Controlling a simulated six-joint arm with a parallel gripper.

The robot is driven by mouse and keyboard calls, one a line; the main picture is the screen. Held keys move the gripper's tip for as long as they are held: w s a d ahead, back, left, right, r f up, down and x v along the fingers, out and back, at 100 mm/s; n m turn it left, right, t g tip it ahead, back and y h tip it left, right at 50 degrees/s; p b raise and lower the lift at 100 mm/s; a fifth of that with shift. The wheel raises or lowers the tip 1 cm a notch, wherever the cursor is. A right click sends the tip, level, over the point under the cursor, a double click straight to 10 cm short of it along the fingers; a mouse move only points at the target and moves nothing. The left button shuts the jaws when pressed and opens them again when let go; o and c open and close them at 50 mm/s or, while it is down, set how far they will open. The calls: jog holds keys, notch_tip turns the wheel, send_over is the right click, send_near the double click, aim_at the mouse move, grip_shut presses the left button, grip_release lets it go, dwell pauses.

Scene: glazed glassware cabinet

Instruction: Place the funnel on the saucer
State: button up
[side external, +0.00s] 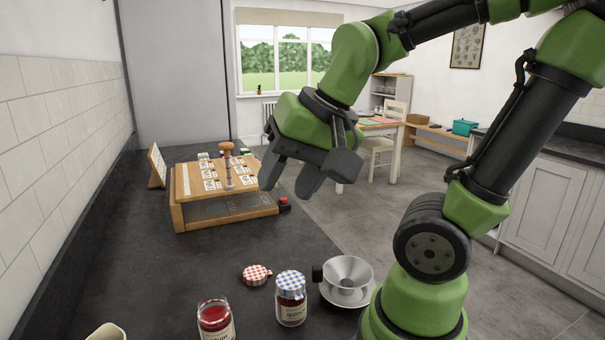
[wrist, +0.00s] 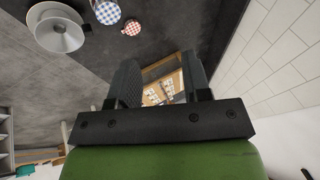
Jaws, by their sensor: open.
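A grey metal funnel (side external: 349,268) with a dark handle tab stands mouth up at the front right of the dark counter. A pale saucer (side external: 345,298) lies under it, and the funnel appears to rest on it. In the wrist view the funnel (wrist: 60,34) overlaps the saucer (wrist: 40,12) at the upper left; the contact between them is hidden. My gripper (side external: 290,181) is open and empty, high above the counter and well away from the funnel, its fingers pointing down. Both fingers (wrist: 160,82) also show in the wrist view.
A jar with a blue checked lid (side external: 291,298) stands just left of the saucer. An open red jam jar (side external: 215,320) and a loose red checked lid (side external: 257,274) are nearby. A wooden stand with labels (side external: 228,207) is farther back. The counter between is clear.

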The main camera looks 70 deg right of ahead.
jog(key=s+a+n, duration=0.1)
jog(key=n, duration=0.1)
jog(key=s+a+r+n+t+y, duration=0.1)
jog(key=s+a+r+n, duration=0.1)
jog(key=n, duration=0.1)
jog(key=shift+a+n+t, duration=0.15)
jog(key=shift+n+t, duration=0.15)
